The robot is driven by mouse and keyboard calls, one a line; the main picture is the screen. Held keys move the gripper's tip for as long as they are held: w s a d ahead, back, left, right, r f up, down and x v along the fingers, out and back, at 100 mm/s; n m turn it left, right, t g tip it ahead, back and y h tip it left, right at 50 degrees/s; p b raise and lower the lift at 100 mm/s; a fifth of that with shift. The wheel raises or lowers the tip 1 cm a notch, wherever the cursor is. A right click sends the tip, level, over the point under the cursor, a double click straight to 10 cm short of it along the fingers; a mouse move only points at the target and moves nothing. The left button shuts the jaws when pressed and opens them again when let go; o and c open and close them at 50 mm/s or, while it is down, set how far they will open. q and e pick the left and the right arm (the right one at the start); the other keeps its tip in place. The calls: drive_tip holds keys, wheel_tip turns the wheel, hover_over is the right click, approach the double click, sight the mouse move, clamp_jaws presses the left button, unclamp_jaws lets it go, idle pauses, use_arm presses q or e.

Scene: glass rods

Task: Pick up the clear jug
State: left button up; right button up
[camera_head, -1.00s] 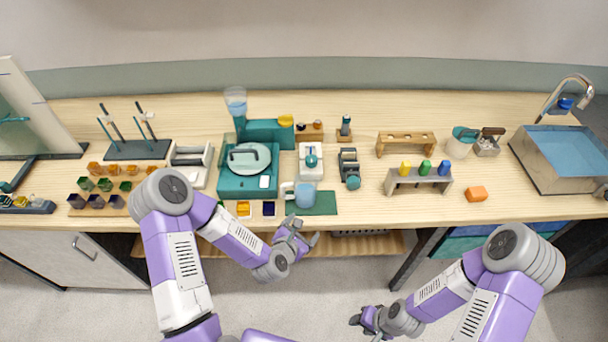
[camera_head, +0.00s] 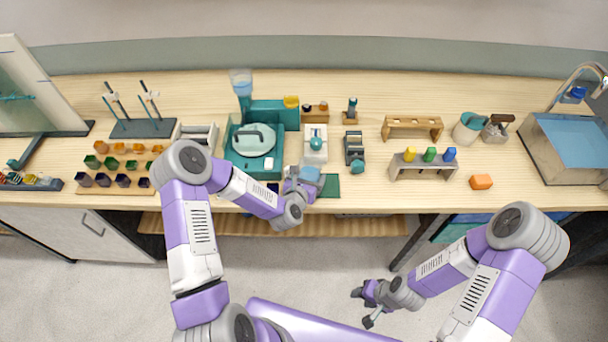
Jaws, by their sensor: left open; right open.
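The clear jug (camera_head: 310,174) holds pale blue liquid and stands on the dark green mat (camera_head: 329,187) near the bench's front edge. My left gripper (camera_head: 303,182) is open at the jug, its fingers overlapping the jug's left and front sides in the picture. The jug's handle side is hidden behind the gripper, and I cannot tell whether the fingers touch it. My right gripper (camera_head: 363,304) is open and empty, low in front of the bench and away from the jug.
A teal machine with a round lid (camera_head: 253,139) stands left of the jug. A white device (camera_head: 315,147) and a dark teal device (camera_head: 354,150) stand behind it. A rack with coloured stoppers (camera_head: 424,167) stands to the right. The bench front between mat and rack is clear.

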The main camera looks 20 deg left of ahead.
use_arm(q)
drive_tip(key=shift+w, duration=0.1)
drive_tip(key=shift+c, duration=0.3)
drive_tip(key=c, duration=0.8)
wheel_tip(320, 180, up, 10)
drive_tip(key=shift+r+p, duration=0.1)
drive_tip(key=shift+p, duration=0.5)
